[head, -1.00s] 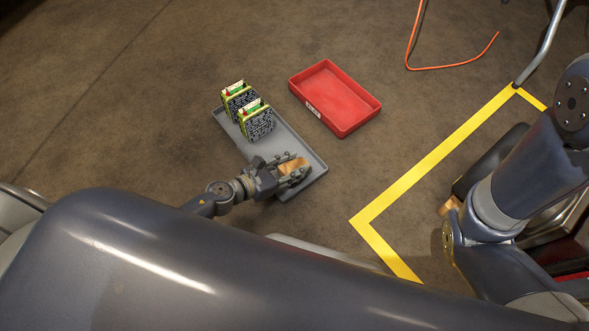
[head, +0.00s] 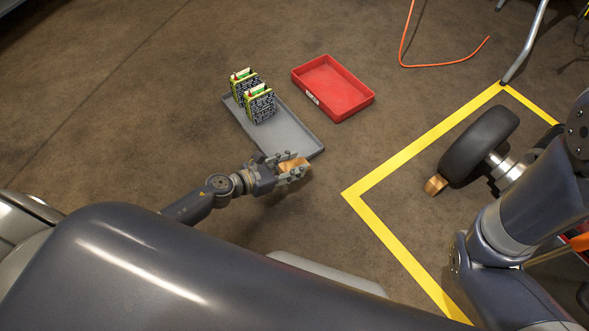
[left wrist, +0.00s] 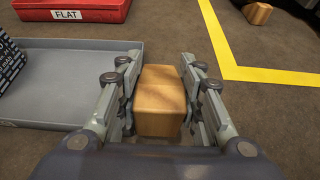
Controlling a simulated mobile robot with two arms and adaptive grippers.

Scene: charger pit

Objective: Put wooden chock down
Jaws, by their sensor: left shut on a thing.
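A wooden chock (head: 292,165) is held between the fingers of my left gripper (head: 290,169), just off the near right corner of the grey tray. The left wrist view shows the same chock (left wrist: 159,101) as an orange-brown block between both fingers of the gripper (left wrist: 160,100). I cannot tell how high it is above the floor. A second wooden chock (head: 435,185) lies on the floor beside a black wheel (head: 478,143), inside the yellow tape; part of it also shows at the top of the left wrist view (left wrist: 257,13). My right gripper is not in view.
The grey tray (head: 291,132) holds two green-and-black battery-like packs (head: 259,104) at its far end. A red tray (head: 334,88), labelled FLAT, lies beyond it. Yellow tape (head: 420,143) marks a corner on the floor. Bare floor lies between the grey tray and the tape.

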